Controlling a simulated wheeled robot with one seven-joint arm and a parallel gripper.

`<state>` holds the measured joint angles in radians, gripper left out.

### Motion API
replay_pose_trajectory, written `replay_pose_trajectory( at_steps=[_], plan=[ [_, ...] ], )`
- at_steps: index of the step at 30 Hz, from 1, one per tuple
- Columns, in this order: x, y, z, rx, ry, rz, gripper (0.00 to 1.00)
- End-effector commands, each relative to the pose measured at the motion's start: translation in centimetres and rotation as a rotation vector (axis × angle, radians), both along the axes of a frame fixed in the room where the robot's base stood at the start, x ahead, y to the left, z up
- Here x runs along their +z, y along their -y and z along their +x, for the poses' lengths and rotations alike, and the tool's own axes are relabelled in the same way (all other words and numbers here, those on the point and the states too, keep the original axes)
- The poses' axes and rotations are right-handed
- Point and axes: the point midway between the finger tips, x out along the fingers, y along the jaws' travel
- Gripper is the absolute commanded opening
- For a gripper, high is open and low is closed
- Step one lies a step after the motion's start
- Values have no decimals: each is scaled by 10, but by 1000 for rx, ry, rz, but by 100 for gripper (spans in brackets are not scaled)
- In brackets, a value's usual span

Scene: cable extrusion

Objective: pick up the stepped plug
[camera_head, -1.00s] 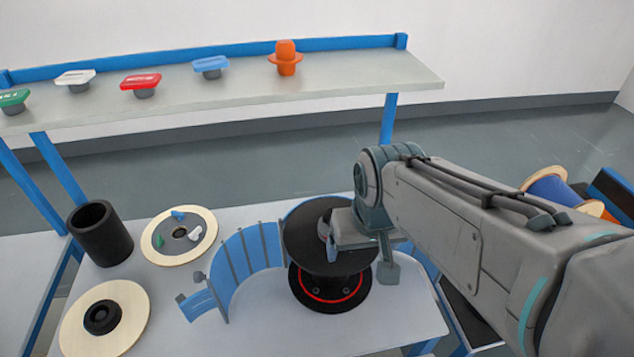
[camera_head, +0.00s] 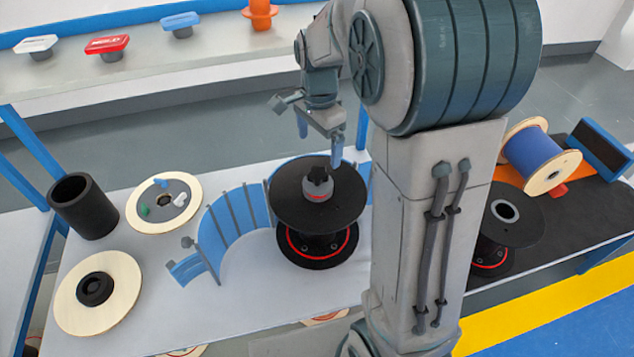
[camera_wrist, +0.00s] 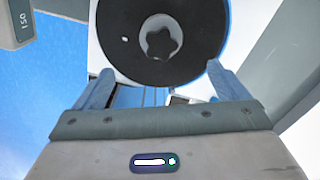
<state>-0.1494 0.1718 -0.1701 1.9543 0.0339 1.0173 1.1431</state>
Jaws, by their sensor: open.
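An orange piece (camera_head: 260,14) with a round body and a wider flange stands on the shelf at the top, partly cut off by the picture edge. Its stepped shape fits the stepped plug, though no label shows. My gripper (camera_head: 319,142) is open and empty, pointing down above the back of the black spool (camera_head: 290,203). It is below and right of the orange piece, well apart from it. In the wrist view the open fingers (camera_wrist: 162,88) have nothing between them. A grey knob with a black star top (camera_head: 318,186) sits on the spool.
White (camera_head: 37,44), red (camera_head: 107,45) and blue (camera_head: 180,22) handled pieces stand along the shelf (camera_head: 130,75). A blue curved guard (camera_head: 236,225) stands beside the spool. A black cylinder (camera_head: 83,207) and two wooden discs (camera_head: 125,308) are at left.

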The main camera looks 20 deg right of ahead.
Motion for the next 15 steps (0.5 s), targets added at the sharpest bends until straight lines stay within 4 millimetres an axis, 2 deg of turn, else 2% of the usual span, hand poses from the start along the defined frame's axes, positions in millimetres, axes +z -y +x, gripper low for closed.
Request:
replay_pose_trajectory(
  at_steps=[9,15],
  plan=[
    [-61,0,-1,-1,-6,0,94],
    [-80,0,-1,0,-3,0,94]
  ],
)
